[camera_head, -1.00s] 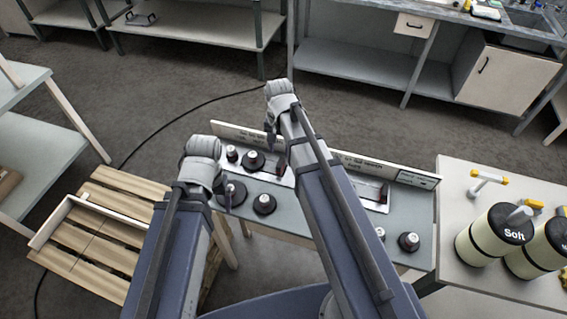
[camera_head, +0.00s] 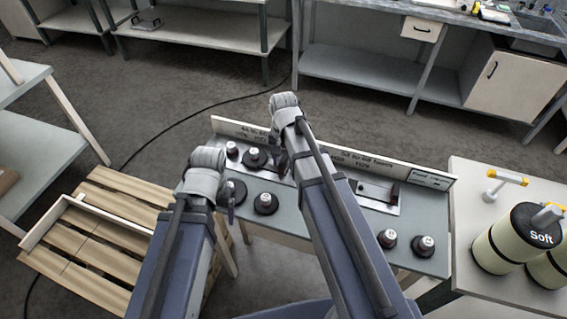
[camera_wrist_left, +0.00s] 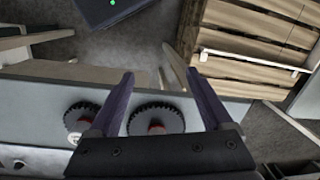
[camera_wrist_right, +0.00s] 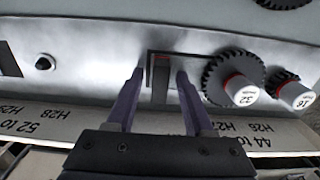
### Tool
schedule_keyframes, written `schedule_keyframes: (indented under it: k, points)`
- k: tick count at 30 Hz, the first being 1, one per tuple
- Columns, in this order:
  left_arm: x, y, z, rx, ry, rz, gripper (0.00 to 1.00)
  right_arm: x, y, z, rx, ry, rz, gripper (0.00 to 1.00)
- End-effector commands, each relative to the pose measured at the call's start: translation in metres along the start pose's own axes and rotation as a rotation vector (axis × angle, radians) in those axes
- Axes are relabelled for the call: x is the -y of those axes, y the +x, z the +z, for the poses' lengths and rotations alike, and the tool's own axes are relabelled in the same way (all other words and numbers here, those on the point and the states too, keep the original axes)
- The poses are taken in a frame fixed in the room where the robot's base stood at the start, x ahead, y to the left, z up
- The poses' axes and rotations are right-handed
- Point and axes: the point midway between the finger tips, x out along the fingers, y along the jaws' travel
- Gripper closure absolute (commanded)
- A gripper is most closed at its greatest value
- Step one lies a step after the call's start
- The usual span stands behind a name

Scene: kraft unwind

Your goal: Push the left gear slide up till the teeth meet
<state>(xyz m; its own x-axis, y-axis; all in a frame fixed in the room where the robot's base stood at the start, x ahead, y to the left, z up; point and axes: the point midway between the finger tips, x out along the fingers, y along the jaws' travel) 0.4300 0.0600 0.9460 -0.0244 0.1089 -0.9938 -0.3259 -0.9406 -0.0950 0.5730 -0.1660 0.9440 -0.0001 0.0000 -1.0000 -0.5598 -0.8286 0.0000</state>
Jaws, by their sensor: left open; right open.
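The left gear slide is a metal plate with a slot and an upright dark tab with a reddish face (camera_wrist_right: 161,80). In the right wrist view the tab stands between the spread fingers of my right gripper (camera_wrist_right: 160,74); contact cannot be told. My right gripper and wrist hide most of this slide in the head view. Beside it are a toothed gear marked 32 (camera_wrist_right: 232,78) and a smaller one marked 16 (camera_wrist_right: 284,90). My left gripper (camera_wrist_left: 160,74) is open and empty over the bench's near edge, with a dark gear (camera_wrist_left: 156,121) below between its fingers.
Another dark gear (camera_wrist_left: 81,116) lies beside that one. A second slide plate with a dark handle (camera_head: 393,195) and two knobbed gears (camera_head: 423,246) are on the bench's right side. A labelled board (camera_head: 345,155) runs along the back. A pallet (camera_head: 95,240) stands left.

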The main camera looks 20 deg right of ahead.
Motion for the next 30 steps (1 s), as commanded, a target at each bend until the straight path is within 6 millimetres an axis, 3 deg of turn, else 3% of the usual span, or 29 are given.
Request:
schedule_keyframes:
  k: [4,18,23,30]
  points:
    - [0.0,-0.001,0.0,0.0,0.0,0.0,0.17,0.0,-0.001,0.0,0.0,0.0,0.0,0.5]
    - [0.0,-0.001,0.0,0.0,0.0,0.0,0.17,0.0,-0.001,0.0,0.0,0.0,0.0,1.0]
    - [0.0,-0.001,0.0,0.0,0.0,0.0,0.17,0.002,-0.001,0.0,0.0,-0.001,0.0,1.0]
    - [0.0,-0.001,0.0,0.0,0.0,0.0,0.17,0.026,-0.001,-0.001,0.0,-0.002,-0.001,1.0]
